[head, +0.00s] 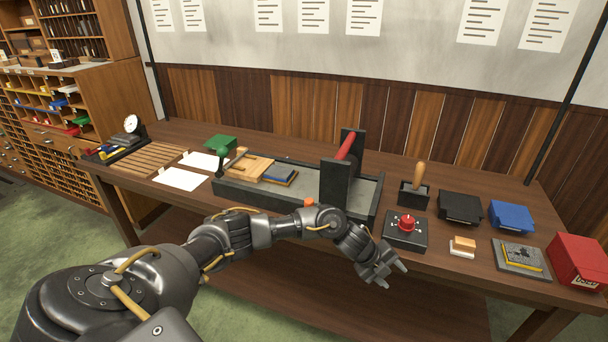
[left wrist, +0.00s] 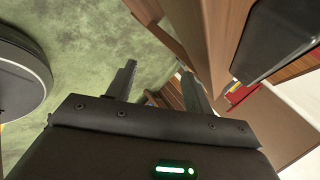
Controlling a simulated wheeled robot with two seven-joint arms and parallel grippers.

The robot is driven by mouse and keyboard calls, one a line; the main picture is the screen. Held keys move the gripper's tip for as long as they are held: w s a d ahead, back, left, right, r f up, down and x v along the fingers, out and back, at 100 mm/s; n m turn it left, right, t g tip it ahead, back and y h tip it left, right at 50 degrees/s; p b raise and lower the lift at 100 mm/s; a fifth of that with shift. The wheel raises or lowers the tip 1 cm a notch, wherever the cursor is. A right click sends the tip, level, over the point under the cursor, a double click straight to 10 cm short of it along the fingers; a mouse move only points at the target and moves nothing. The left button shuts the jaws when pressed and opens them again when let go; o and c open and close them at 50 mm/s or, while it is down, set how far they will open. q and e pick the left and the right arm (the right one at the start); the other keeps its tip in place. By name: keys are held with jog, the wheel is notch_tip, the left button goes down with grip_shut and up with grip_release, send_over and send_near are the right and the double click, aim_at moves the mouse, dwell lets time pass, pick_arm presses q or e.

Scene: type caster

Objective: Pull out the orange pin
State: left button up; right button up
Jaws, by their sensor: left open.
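A small orange piece (head: 309,202), which looks like the head of the orange pin, shows at the front edge of the long dark tray (head: 262,200). My left forearm passes just in front of it and hides what is below. My left gripper (head: 394,275) is open and empty, right of the orange piece and in front of the table's edge. In the left wrist view its two fingers (left wrist: 158,68) are apart with nothing between them. The orange piece is not seen there. My right gripper is not in view.
A black box with a red knob (head: 406,224) stands near the front edge, close behind my left gripper. A dark block with a red roller (head: 345,150) stands across the tray. A wooden-handled tool (head: 419,173) and several boxes fill the right side.

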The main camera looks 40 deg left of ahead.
pick_arm(q)
jog(key=a+r+m+y+p, duration=0.15)
jog(key=a+r+m, duration=0.35)
jog(key=r, duration=0.6)
jog(key=m+g+y, duration=0.1)
jog(key=m+y, duration=0.2)
jog(key=y, duration=0.3)
send_near(309, 200)
jog(key=x, duration=0.6)
jog(key=shift+w+f+b, duration=0.1)
jog(key=shift+f+b, duration=0.2)
jog(key=shift+f, duration=0.1)
jog(key=shift+w+f, duration=0.25)
jog(key=shift+f, duration=0.3)
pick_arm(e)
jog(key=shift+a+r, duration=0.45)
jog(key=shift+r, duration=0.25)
pick_arm(q)
jog(key=shift+c, duration=0.3)
jog(key=c, duration=0.9)
jog(key=shift+o, duration=1.1)
grip_shut()
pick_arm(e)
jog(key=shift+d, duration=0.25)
